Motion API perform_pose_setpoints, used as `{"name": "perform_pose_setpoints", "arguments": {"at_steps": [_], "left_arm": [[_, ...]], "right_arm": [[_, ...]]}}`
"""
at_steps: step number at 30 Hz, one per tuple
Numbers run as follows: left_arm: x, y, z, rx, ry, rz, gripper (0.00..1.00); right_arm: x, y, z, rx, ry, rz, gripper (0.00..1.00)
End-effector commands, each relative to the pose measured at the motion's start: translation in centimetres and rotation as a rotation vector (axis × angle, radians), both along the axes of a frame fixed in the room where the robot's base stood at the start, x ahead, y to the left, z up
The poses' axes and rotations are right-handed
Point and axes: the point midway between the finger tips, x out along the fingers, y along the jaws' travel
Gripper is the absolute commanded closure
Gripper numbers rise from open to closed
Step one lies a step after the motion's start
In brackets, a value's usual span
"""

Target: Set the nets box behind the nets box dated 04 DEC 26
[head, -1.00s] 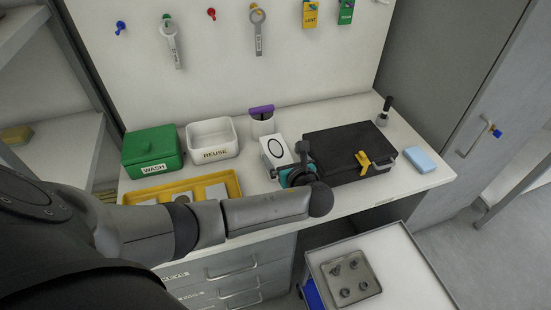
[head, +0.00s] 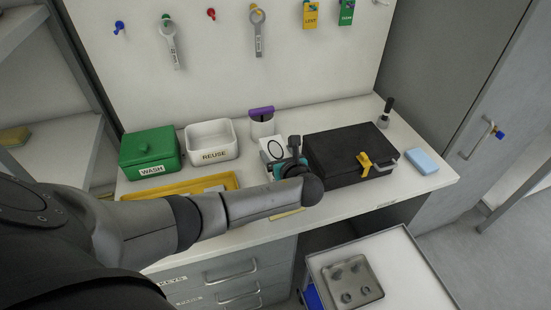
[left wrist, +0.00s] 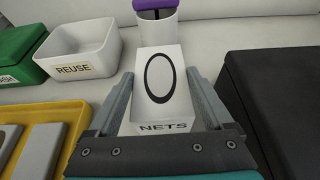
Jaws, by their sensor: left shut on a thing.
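A white nets box (left wrist: 158,88) with a black oval on top and NETS on its near face stands between the fingers of my left gripper (left wrist: 160,75) in the left wrist view. The gripper is shut on its two sides. In the head view the box (head: 273,149) shows behind my left gripper (head: 283,158), which hides part of it. Its base is hidden, so I cannot tell whether it touches the worktop. I see no second nets box and can read no 04 DEC 26 date. My right gripper is not in view.
A white cup (head: 262,127) with a purple top stands close behind the box. A white REUSE bin (head: 211,155) and green WASH box (head: 150,163) are left; a black case (head: 345,150) is right. A yellow tray (head: 229,181) lies in front.

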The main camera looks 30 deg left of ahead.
Motion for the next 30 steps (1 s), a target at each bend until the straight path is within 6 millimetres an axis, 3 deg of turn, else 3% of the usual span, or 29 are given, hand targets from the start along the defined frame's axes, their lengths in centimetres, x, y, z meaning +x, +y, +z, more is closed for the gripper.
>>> {"name": "perform_pose_setpoints", "arguments": {"at_steps": [1,12,17,23,30], "left_arm": [[0.0,0.0,0.0,0.001,0.001,0.0,0.46],[0.0,0.0,0.0,0.001,0.001,0.0,0.85],[0.0,0.0,0.2,0.0,0.0,0.0,0.85],[0.0,0.0,1.8,0.0,-0.002,0.001,0.85],[0.1,0.0,7.4,-0.001,-0.005,0.0,0.85]], "right_arm": [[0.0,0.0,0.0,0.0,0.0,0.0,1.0],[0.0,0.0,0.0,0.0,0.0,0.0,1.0],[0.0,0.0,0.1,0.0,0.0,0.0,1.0],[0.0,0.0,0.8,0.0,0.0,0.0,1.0],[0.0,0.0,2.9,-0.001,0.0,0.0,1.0]]}}
